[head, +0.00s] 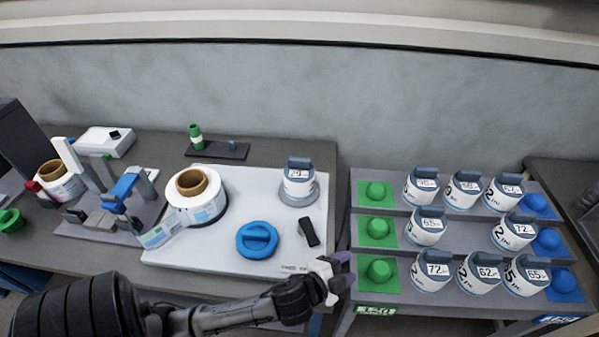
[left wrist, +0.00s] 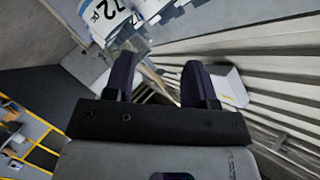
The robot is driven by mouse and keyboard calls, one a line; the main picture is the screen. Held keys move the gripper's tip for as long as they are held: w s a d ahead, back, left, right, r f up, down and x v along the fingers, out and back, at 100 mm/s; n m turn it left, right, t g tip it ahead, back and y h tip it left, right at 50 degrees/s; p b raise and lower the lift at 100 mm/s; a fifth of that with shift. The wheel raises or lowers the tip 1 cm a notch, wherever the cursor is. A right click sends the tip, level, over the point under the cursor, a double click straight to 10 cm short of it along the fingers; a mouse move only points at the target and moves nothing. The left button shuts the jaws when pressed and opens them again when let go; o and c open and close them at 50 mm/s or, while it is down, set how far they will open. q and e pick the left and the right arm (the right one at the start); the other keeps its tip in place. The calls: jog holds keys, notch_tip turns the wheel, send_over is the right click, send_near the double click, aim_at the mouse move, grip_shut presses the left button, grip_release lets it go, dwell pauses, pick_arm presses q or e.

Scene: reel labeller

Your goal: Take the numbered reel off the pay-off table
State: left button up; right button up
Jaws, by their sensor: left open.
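A white numbered reel (head: 299,184) with a grey-blue top and a small number card stands upright at the back right of the white board (head: 240,273). The number is too small to read surely. My left gripper (head: 338,275) is open and empty, in front of the board's right front corner, well apart from that reel. Its two dark fingers (left wrist: 160,78) show in the left wrist view with nothing between them. A reel marked 72 (left wrist: 108,14) shows at the top of that view. My right gripper is not in view.
A label roll with a brown core (head: 193,183), a blue disc (head: 257,240) and a black bar (head: 309,232) are on the board. Right of it, a stepped grey rack (head: 462,222) holds several numbered reels between green and blue pads. A label device (head: 115,195) stands left.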

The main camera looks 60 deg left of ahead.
pick_arm(q)
jog(key=w+d+r+m+t+h, duration=0.3)
jog(key=w+r+m+t+h, duration=0.2)
jog(key=w+r+m+h, duration=0.7)
notch_tip(320, 180, up, 7)
jog(key=m+g+y+p, duration=0.2)
jog(key=m+g+y, duration=0.8)
jog(key=m+g, duration=1.15)
send_over(299, 159)
jog(key=m+t, duration=0.1)
jog(key=t, duration=0.1)
notch_tip(299, 159, down, 6)
jog(key=shift+f, duration=0.25)
jog(key=shift+w+f, duration=0.1)
jog(key=shift+f, duration=1.3)
notch_tip(299, 159, down, 4)
jog(key=shift+f, duration=0.1)
